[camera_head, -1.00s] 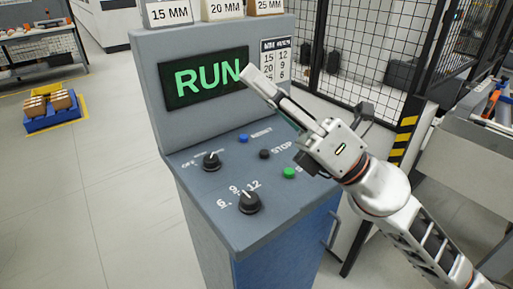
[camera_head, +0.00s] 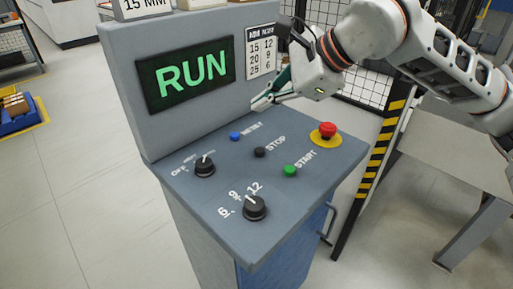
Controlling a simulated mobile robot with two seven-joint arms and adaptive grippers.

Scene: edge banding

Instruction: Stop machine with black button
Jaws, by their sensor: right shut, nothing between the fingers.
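The grey control console (camera_head: 215,225) stands in the middle, with a sloped panel. Its display (camera_head: 190,74) reads RUN in green letters. The small black button (camera_head: 260,152) sits on the panel beside the word STOP. My right gripper (camera_head: 258,103) is shut and empty. It is above the back part of the panel, beyond the black button and apart from it, in front of the upright face. The fingertips are small and partly dark in this view. My left gripper is not in view.
Near the black button are a blue button (camera_head: 234,136), a green START button (camera_head: 290,171) and a red emergency button (camera_head: 327,131) on a yellow disc. A mesh fence (camera_head: 366,88) is behind.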

